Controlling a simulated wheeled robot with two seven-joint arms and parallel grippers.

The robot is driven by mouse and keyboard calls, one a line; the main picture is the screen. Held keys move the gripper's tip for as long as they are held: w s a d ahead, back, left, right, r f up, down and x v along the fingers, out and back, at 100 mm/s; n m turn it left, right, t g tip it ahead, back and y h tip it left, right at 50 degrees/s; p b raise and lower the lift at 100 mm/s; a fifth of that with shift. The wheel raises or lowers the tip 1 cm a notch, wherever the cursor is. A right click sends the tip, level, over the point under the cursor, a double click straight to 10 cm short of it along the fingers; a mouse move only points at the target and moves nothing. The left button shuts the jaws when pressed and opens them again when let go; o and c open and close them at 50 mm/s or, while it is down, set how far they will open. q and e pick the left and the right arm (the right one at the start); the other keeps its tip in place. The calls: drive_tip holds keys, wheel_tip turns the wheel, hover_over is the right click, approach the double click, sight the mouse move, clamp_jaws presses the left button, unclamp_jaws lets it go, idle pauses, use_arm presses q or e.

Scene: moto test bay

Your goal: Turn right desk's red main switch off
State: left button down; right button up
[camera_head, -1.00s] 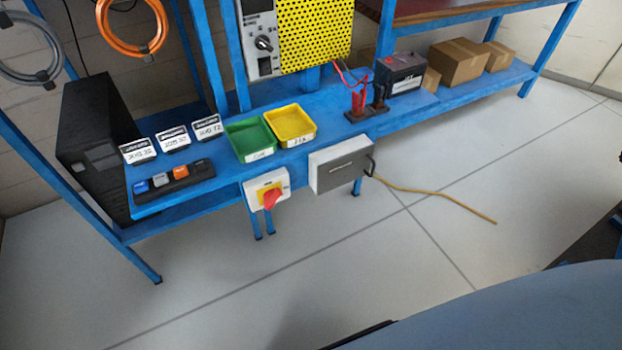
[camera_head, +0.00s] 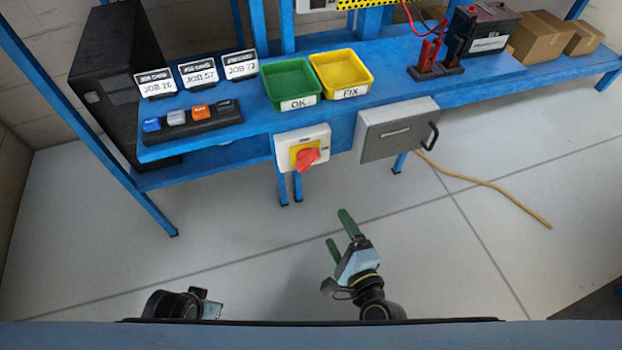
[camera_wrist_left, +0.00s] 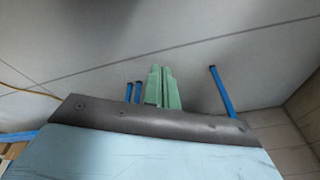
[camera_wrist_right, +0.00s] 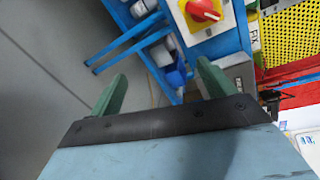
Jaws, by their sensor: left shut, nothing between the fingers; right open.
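The red main switch (camera_head: 306,158) is a red rotary knob on a yellow plate in a white box, fixed to the front edge of the blue desk (camera_head: 230,142). The red knob also shows at the top of the right wrist view (camera_wrist_right: 204,9). My right gripper (camera_head: 338,229) is open and empty, below and a little right of the switch, apart from it. My left gripper shows its two green fingers closed together in the left wrist view (camera_wrist_left: 163,87); in the head view only part of the left wrist shows at the bottom.
A grey drawer box with a black handle (camera_head: 397,130) hangs right of the switch. A green bin (camera_head: 291,85) and a yellow bin (camera_head: 342,74) stand on the desk above. A yellow cable (camera_head: 490,186) lies on the floor.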

sight(310, 165)
wheel_tip(310, 165, up, 7)
drive_tip(key=a+m+t+b, duration=0.2)
drive_tip(key=m, duration=0.4)
drive_tip(key=x, duration=1.2)
drive_tip(key=shift+w+d+f+b, duration=0.1)
drive_tip(key=shift+w+d+b, duration=0.1)
drive_tip(key=shift+b, duration=0.15)
drive_tip(key=shift+x, duration=0.9)
use_arm(q)
wheel_tip(310, 165, up, 7)
drive_tip(key=w+d, duration=0.1)
drive_tip(key=shift+r+t, duration=0.15)
drive_tip(key=shift+t, duration=0.15)
drive_tip(key=shift+d, duration=0.1)
use_arm(e)
drive_tip(key=shift+s, duration=0.1)
drive_tip(key=c, duration=1)
